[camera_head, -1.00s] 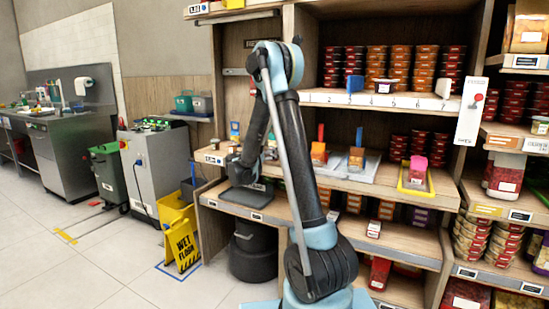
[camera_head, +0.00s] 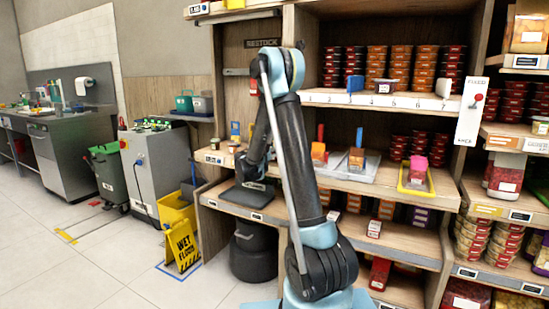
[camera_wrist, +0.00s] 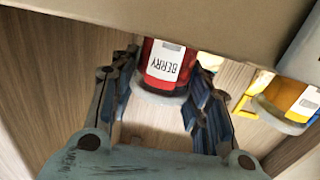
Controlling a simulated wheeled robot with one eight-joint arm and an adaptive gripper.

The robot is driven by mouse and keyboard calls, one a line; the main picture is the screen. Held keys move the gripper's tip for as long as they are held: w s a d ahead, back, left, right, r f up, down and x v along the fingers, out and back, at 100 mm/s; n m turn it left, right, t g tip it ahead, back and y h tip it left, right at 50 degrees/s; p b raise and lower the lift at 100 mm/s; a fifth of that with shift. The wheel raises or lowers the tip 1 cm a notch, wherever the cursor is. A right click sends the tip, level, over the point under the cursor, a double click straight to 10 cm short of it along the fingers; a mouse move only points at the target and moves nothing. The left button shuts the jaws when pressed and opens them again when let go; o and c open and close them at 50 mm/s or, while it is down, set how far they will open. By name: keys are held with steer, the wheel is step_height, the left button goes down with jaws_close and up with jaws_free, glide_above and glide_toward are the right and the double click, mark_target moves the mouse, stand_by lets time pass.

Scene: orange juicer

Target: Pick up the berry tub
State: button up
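The berry tub (camera_wrist: 163,82) is a red container with a white label reading BERRY, upside down in the wrist view. It stands in a shelf bay, with a pale rim or lid at its lower end in the picture. My gripper (camera_wrist: 165,68) is open, with one finger on each side of the tub. A gap shows on the right; I cannot tell whether the left finger touches it. In the head view my arm hides the tub, and the gripper's fingers cannot be made out.
A pale shelf edge (camera_wrist: 200,25) crosses close above the tub in the wrist view. An orange-filled container (camera_wrist: 290,98) stands to the right. In the head view a dark plate (camera_head: 247,197) lies on the lower shelf, and a yellow tray (camera_head: 416,184) stands farther right.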

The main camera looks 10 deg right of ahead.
steer(key=c, duration=0.3)
steer(key=shift+c, duration=0.2)
